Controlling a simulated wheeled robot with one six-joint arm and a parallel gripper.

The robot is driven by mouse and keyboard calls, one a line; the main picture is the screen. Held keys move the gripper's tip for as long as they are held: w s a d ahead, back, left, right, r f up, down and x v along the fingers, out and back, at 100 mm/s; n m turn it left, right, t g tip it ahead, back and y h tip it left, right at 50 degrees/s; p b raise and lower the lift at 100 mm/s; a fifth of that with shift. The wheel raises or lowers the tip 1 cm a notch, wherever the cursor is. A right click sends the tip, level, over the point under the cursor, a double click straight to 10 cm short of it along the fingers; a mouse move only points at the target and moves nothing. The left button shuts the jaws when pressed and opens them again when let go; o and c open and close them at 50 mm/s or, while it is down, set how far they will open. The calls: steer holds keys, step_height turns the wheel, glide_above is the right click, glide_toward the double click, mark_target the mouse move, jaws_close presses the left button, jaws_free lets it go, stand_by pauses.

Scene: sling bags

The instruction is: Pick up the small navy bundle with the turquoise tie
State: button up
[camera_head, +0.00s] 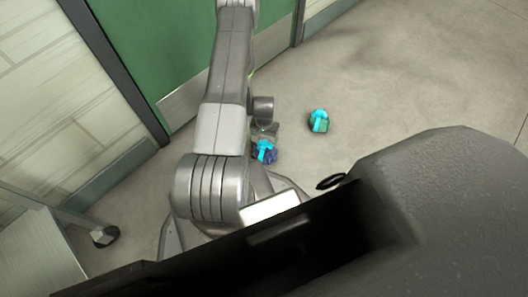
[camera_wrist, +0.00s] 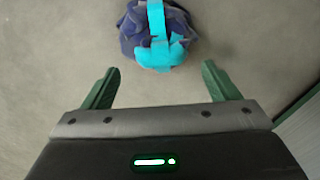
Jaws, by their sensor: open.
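The small navy bundle with the turquoise tie (camera_head: 267,156) lies on the floor beside my arm in the head view. In the wrist view the navy bundle (camera_wrist: 180,30) is at the top centre, cut off by the top edge, with its turquoise band crossing it. My gripper (camera_wrist: 161,72) is open, with its two green fingers apart and nothing between them. The bundle lies beyond the fingertips, roughly in line with the gap. In the head view my arm hides most of the gripper.
A second bundle, green with a turquoise tie (camera_head: 319,121), lies on the floor to the right. A green door (camera_head: 150,45) and a pale wall (camera_head: 40,90) stand at the left and back. A caster (camera_head: 105,236) is at lower left. The floor at upper right is clear.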

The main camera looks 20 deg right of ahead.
mark_target(264, 145)
steer(key=f, duration=0.1)
steer(key=f+b, duration=0.1)
steer(key=f, duration=0.1)
steer(key=f+b, duration=0.1)
steer(key=f, duration=0.1)
steer(key=shift+s+a+f, duration=0.15)
steer(key=shift+s+a, duration=0.15)
steer(key=c, duration=1.5)
